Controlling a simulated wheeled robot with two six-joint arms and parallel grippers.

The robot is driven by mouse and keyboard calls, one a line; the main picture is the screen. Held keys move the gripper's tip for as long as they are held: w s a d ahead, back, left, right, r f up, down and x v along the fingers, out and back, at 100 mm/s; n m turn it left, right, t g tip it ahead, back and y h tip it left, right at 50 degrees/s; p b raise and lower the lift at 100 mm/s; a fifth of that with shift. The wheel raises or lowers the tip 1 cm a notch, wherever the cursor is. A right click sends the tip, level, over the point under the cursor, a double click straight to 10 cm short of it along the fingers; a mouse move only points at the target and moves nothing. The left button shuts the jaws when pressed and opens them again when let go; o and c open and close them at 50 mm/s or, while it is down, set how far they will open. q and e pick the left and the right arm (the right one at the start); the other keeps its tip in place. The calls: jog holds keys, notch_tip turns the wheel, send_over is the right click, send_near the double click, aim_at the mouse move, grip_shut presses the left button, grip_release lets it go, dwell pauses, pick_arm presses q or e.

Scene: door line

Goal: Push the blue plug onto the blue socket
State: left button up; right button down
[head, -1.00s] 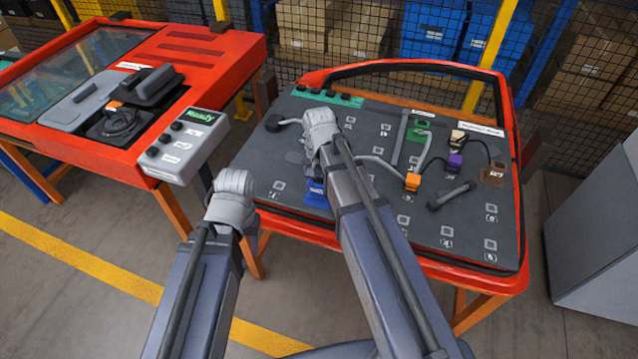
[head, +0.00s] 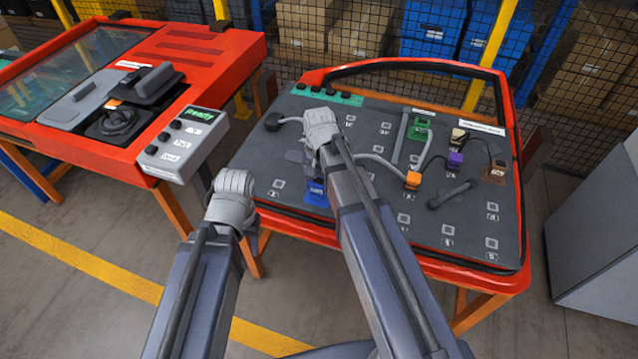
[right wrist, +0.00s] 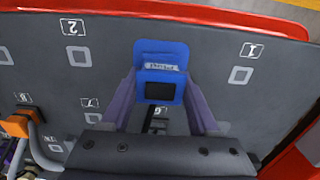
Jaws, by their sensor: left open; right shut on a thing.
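My right gripper (right wrist: 160,108) is shut on the blue plug (right wrist: 160,88), a blue block with a dark rectangular face, in the right wrist view. The blue socket (right wrist: 161,52), with a pale label, lies directly beyond the plug in that view. The two overlap there, and I cannot tell whether the plug is seated. In the head view a blue part (head: 316,196) shows just left of my right forearm, which hides the right fingertips. My left gripper (head: 240,215) is away from the panel, over its left front edge, its fingers mostly hidden.
The grey door panel (head: 345,215) has a red rim and numbered squares. An orange plug (head: 412,180), a purple plug (head: 455,160), a green socket (head: 419,131) and grey cables lie on its right half. A button box (head: 183,143) reading "Ready" stands left. A grey cabinet (head: 600,225) stands right.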

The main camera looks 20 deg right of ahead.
jog(key=shift+f+b, duration=0.4)
jog(key=shift+f, duration=0.1)
jog(key=shift+r, duration=0.15)
jog(key=shift+f, duration=0.2)
jog(key=shift+r, duration=0.15)
jog(key=shift+c, duration=2.2)
grip_release()
jog(key=o, duration=0.4)
